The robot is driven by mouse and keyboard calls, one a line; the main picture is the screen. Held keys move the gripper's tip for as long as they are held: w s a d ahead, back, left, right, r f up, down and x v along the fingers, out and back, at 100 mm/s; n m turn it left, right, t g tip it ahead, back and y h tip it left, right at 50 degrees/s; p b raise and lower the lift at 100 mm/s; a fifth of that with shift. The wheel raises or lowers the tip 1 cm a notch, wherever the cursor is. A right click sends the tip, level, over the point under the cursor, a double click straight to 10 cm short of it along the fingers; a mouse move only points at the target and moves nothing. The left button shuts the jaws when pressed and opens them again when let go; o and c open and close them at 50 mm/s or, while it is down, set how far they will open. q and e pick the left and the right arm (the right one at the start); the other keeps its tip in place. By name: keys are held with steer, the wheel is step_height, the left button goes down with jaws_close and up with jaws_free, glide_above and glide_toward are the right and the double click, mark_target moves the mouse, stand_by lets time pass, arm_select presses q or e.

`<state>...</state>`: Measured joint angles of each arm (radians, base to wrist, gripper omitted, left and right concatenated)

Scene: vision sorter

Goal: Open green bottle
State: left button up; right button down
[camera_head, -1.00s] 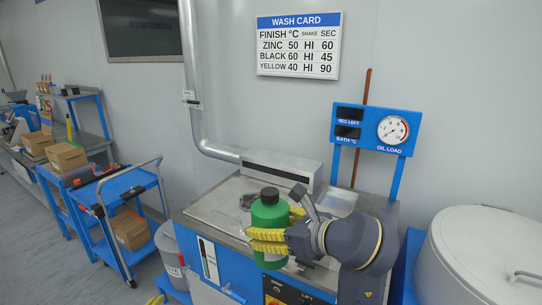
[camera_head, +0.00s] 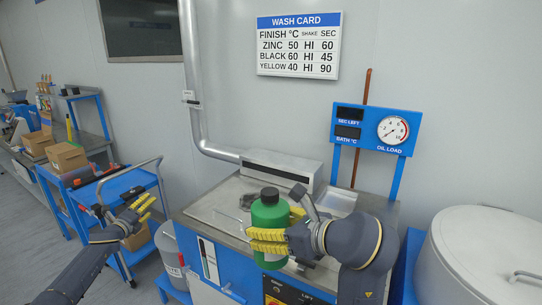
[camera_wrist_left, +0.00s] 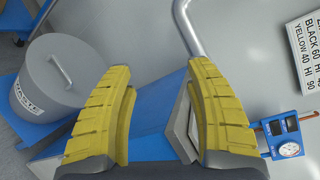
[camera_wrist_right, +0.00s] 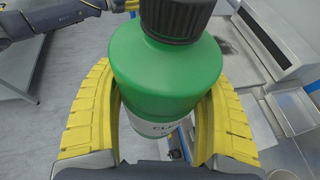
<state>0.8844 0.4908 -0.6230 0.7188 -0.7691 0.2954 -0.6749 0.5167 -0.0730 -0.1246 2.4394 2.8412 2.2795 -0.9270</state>
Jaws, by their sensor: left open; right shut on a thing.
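The green bottle (camera_head: 269,218) stands upright in the head view, with a dark cap (camera_head: 269,195) on top. My right gripper (camera_head: 268,240) is shut around its body from the right. In the right wrist view the bottle (camera_wrist_right: 165,75) fills the space between the yellow fingers, with the ribbed black cap (camera_wrist_right: 176,18) on it and part of a white label showing. My left gripper (camera_head: 141,207) is open and empty, to the left of the bottle and apart from it. Its spread yellow fingers (camera_wrist_left: 162,110) show nothing between them in the left wrist view.
The metal-topped blue wash station (camera_head: 215,205) lies under and behind the bottle. A grey lidded waste bin (camera_wrist_left: 60,75) stands to its left. A blue cart (camera_head: 125,185) is behind my left arm. A large white drum (camera_head: 480,255) stands at the right.

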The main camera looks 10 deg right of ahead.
arm_select(q)
steer(key=w+d+r+m+h, duration=0.15)
steer(key=d+r+m, duration=0.25)
steer(key=r, duration=0.6)
steer(key=w+d+r+m+h, duration=0.1)
steer(key=d+r+m+h, duration=0.3)
steer(key=r, duration=0.6)
steer(key=s+d+r+m+g+h, duration=0.2)
steer(key=d+r+m+g, duration=0.1)
steer(key=d+r+m, duration=0.3)
steer(key=s+d+r+m+g+h, duration=0.1)
steer(key=s+d+r+m+g, duration=0.15)
steer(key=d+m, duration=0.45)
steer(key=s+d+r+m+g+h, duration=0.25)
steer(key=d+r, duration=0.25)
steer(key=d, duration=0.4)
steer(key=s+d+r+m+g+y, duration=0.1)
steer(key=s+d+r+m+g, duration=0.3)
steer(key=s+d+m, duration=0.6)
steer(key=m+g+y, duration=0.5)
steer(key=m+y, duration=0.9)
steer(key=m, duration=0.1)
glide_above(272, 190)
steer(key=shift+w+f, duration=0.25)
steer(key=shift+f, duration=0.15)
steer(key=shift+s+a+f, duration=0.1)
steer(key=shift+s+f, duration=0.05)
steer(key=shift+f, duration=0.35)
steer(key=shift+s+f, duration=0.1)
steer(key=shift+f, duration=3.35)
